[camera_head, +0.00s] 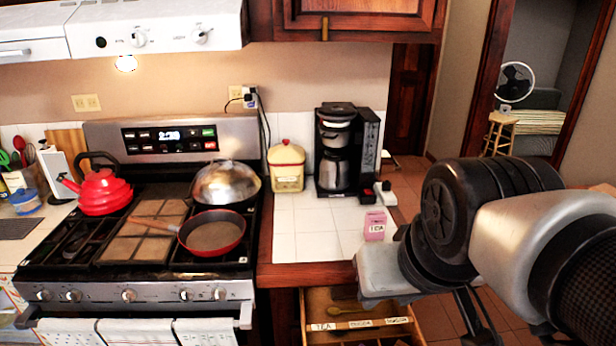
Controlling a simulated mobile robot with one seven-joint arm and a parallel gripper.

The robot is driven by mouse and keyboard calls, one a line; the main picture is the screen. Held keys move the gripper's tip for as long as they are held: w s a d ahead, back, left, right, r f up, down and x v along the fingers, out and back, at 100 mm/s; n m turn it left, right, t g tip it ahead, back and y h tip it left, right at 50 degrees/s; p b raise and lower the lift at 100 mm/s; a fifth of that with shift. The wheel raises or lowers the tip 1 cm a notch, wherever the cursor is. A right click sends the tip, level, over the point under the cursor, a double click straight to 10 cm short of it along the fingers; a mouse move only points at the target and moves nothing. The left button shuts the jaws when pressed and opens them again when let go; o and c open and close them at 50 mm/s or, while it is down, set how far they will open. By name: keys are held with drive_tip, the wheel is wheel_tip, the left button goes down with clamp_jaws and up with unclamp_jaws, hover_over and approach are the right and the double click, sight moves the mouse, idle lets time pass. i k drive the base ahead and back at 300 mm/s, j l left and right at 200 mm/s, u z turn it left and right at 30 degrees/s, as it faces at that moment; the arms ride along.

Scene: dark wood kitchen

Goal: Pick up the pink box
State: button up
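The pink box (375,226) is small, with a white label on its front. It stands upright on the white tiled counter (310,228), near the right end. My arm comes in from the right, and its pale wrist housing is just in front of and below the box in the picture. My gripper (474,316) shows only as dark thin parts under the wrist, right of and below the box. It is apart from the box. Its fingertips are not clear, so its opening cannot be told.
A black coffee maker (346,150) and a cream canister (286,166) stand behind the box. A small black-and-red item (368,195) is close behind it. The stove with a red pan (212,232) is left. An open drawer (358,322) juts out below the counter.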

sight(375, 225)
drive_tip(key=l+u, duration=0.4)
drive_tip(key=k+l+u, duration=0.2)
drive_tip(key=l+u, duration=0.15)
drive_tip(key=l, duration=0.2)
drive_tip(key=l+u, duration=0.3)
drive_tip(key=l, duration=0.25)
drive_tip(key=l+u, duration=0.3)
drive_tip(key=l, duration=0.25)
drive_tip(key=k+l+u, duration=0.1)
drive_tip(key=l+u, duration=0.2)
drive_tip(key=l, duration=0.2)
drive_tip(key=k+l+u, duration=0.15)
drive_tip(key=l+u, duration=0.15)
drive_tip(key=l, duration=0.25)
drive_tip(key=l+u, duration=0.3)
drive_tip(key=l, duration=0.8)
drive_tip(key=i+l, duration=0.1)
drive_tip(key=l, duration=0.2)
drive_tip(key=i+l, duration=0.1)
drive_tip(key=l, duration=0.15)
drive_tip(key=i+l, duration=0.1)
drive_tip(key=l, duration=0.2)
